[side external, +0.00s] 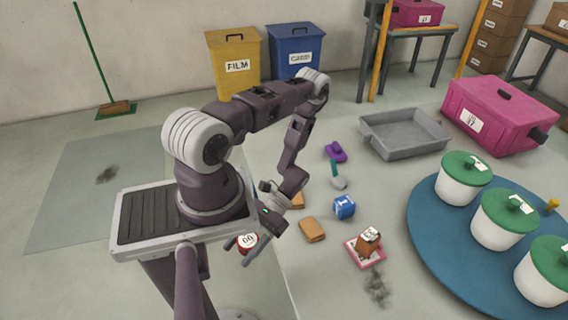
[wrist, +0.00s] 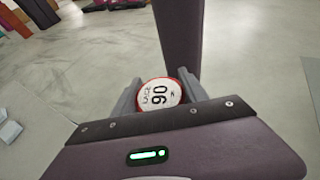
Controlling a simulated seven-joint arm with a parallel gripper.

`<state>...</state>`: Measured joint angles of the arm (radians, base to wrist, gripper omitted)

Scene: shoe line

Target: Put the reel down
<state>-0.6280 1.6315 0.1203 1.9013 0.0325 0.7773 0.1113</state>
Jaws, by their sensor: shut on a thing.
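The reel (side external: 247,241) is a small round thing with a white printed face and a red rim. In the side external view it sits between the fingers of my gripper (side external: 244,251), low in front of my base.
A brown item stands on a pink-edged card (side external: 379,261). A blue round table (side external: 425,226) carries white tubs. A grey tray (side external: 372,142) lies behind.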

